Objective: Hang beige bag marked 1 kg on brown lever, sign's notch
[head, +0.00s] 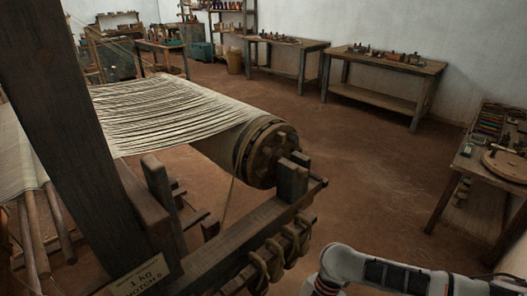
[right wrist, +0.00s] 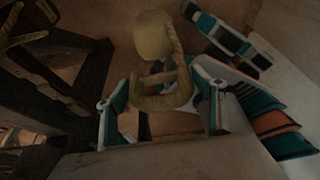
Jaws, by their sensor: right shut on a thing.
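In the right wrist view, a beige bag (right wrist: 154,36) with a rope-like loop lies just beyond the fingers of my right gripper (right wrist: 163,104). The gripper is shut on the loop. The bag's 1 kg mark does not show. In the head view, part of a beige sign (head: 142,281) shows at the bottom edge, its lettering upside down and cut off. I cannot pick out the brown lever or its notch for certain. My right forearm comes in at the lower right of the head view; its gripper is below the frame. My left gripper is not seen there.
A thick dark post stands at left. The loom's cloth beam (head: 262,152) and a timber rail (head: 240,240) with several tan loops (head: 277,257) lie near my right arm. A tool table (head: 465,160) is at right. The middle floor is clear.

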